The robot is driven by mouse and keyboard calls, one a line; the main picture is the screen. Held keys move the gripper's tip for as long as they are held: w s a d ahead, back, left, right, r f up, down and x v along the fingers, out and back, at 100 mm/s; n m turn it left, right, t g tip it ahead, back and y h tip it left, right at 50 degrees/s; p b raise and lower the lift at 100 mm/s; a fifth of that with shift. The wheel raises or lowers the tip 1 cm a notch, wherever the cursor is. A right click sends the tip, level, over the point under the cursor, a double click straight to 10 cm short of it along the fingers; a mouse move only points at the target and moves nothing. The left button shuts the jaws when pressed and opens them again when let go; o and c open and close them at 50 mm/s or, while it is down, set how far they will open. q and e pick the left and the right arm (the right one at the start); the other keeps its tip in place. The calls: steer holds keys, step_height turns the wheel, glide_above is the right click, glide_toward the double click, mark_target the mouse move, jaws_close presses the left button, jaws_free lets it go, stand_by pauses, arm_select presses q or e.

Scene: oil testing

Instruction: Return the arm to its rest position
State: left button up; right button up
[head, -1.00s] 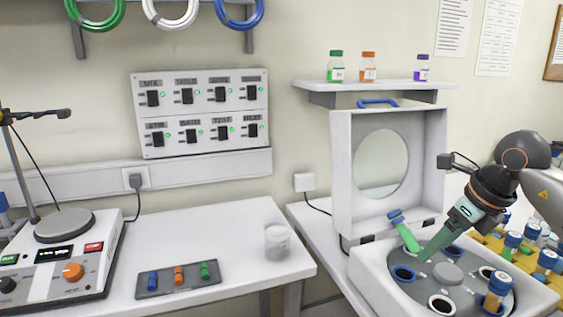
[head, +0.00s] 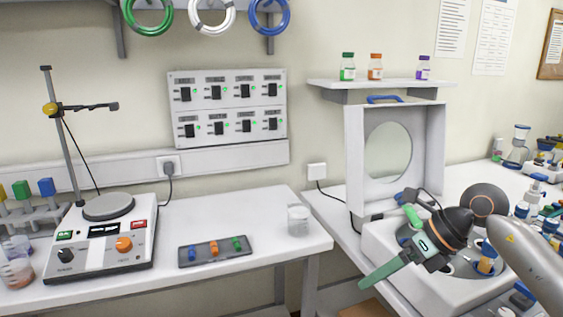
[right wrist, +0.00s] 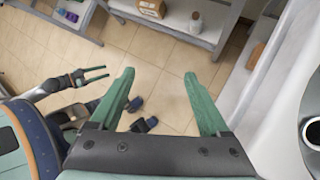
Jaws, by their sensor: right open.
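My right gripper (head: 388,250) is open with nothing between its green fingers. In the head view it is in front of the white centrifuge (head: 405,300), near its left front corner, and partly hides it. In the right wrist view the two fingers of my right gripper (right wrist: 159,76) stand wide apart over the tiled floor. My left gripper (right wrist: 93,74) shows in the right wrist view at the left, small, with its two fingers apart and nothing seen between them. It is not in the head view.
The centrifuge's lid (head: 432,150) stands open. A rack of tubes and other labware crowd the bench at the right. Open floor (right wrist: 160,98) lies below the right gripper.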

steer(key=s+a+m+t+y+p, duration=0.2)
steer(key=s+a+m+t+y, duration=0.25)
steer(key=a+m+y, duration=0.7)
steer(key=s+d+f+m+t+h+p, duration=0.1)
steer(key=d+f+m+t+h, duration=0.2)
steer(key=f+m+t+h, duration=0.55)
steer(key=s+d+f+m+t+h+p, duration=0.15)
steer(key=d+f+m+h, duration=0.35)
steer(key=m, duration=0.8)
steer(key=s+d+f+m+g+h, duration=0.2)
steer(key=s+f+m+g, duration=0.6)
steer(key=s+f, duration=0.8)
steer(key=shift+s+f+h, duration=0.3)
steer(key=shift+f+h, duration=0.2)
steer(key=shift+f, duration=0.35)
